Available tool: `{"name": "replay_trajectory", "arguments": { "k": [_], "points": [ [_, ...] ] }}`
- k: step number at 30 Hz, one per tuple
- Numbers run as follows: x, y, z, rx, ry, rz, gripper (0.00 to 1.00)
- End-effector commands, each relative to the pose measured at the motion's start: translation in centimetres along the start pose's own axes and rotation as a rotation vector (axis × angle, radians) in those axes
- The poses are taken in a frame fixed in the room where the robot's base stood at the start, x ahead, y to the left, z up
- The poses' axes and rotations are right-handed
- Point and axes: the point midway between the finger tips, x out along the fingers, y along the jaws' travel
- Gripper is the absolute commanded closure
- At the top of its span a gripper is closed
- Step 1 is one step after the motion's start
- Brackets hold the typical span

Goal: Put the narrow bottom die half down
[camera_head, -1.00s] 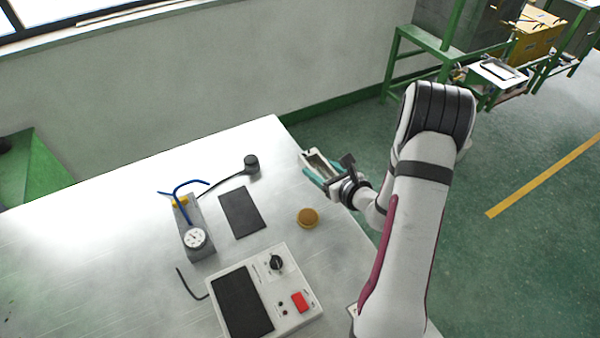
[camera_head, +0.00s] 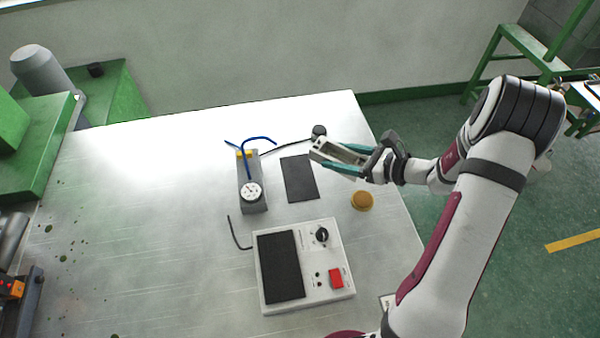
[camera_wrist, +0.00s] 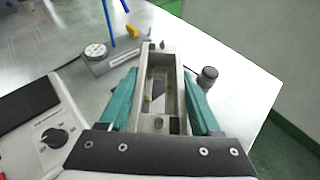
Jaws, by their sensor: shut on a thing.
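The narrow bottom die half (camera_head: 340,153) is a long grey metal block with a hollow along its middle. My gripper (camera_head: 345,158) has teal fingers and is shut on the die half, one finger along each long side. In the wrist view the die half (camera_wrist: 160,90) lies between the two teal fingers, with its cavity facing the camera and small pins at its ends. It is held above the table (camera_head: 160,200), near the right side of a dark mat (camera_head: 299,178). The head view does not clearly show how high it is.
A grey fixture with a dial gauge (camera_head: 251,192) and blue hose stands left of the mat. A white control box (camera_head: 303,265) with a dark pad, knob and red button lies in front. A round tan object (camera_head: 362,201) and a black knob-like piece (camera_head: 319,131) are close by. The left table is mostly clear.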

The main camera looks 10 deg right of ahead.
Motion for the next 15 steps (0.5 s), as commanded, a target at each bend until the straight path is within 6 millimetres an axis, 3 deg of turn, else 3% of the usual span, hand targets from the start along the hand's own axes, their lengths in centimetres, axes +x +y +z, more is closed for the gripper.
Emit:
{"name": "replay_trajectory", "arguments": {
  "k": [3,7,12,15],
  "points": [
    [4.3,1.1,-0.7,0.002,0.000,0.008,1.00],
    [8.3,1.9,-1.4,0.002,0.000,0.004,1.00],
    [10.9,2.3,-1.9,0.001,0.000,-0.001,1.00],
    [11.8,2.4,-3.7,0.005,0.002,-0.001,1.00]
  ]
}}
